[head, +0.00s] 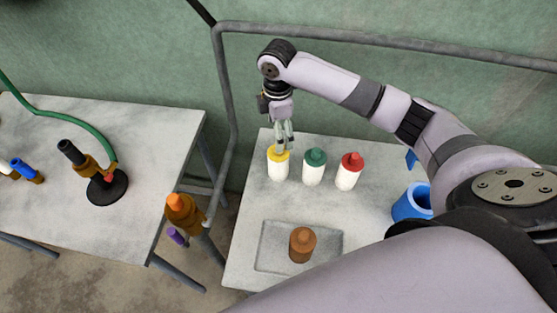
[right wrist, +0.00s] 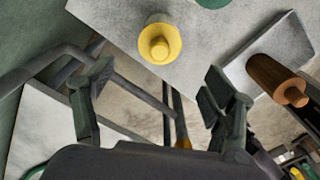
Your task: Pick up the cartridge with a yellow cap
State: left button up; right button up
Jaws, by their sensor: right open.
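The cartridge with a yellow cap (head: 279,166) stands upright on the right table, leftmost in a row of white cartridges. In the right wrist view its yellow cap (right wrist: 159,43) shows from above, beyond the fingertips. My right gripper (head: 284,138) points down right above the yellow cap in the head view; whether it touches the cap I cannot tell there. In the right wrist view the right gripper (right wrist: 160,85) is open with its fingers wide apart and nothing between them. My left gripper is not in view.
A green-capped cartridge (head: 314,168) and a red-capped cartridge (head: 349,171) stand to the right. A brown bottle (head: 302,245) is on a grey tray (head: 268,258) in front. A blue cup (head: 411,203) stands at the right. A pipe rail (head: 228,110) runs behind and left of the table.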

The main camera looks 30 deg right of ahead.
aim_at(278, 155)
notch_tip(278, 155, down, 7)
jog(key=shift+w+r+p, duration=0.1)
jog(key=shift+r+p, duration=0.05)
jog(key=shift+p, duration=0.3)
notch_tip(278, 155, down, 4)
jog(key=shift+d+f+p, duration=0.1)
jog(key=shift+p, duration=0.65)
jog(key=shift+f, duration=0.6)
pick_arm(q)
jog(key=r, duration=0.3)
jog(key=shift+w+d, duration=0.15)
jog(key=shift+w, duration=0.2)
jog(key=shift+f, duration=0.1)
pick_arm(e)
jog(key=shift+c, duration=0.4)
jog(key=c, duration=1.3)
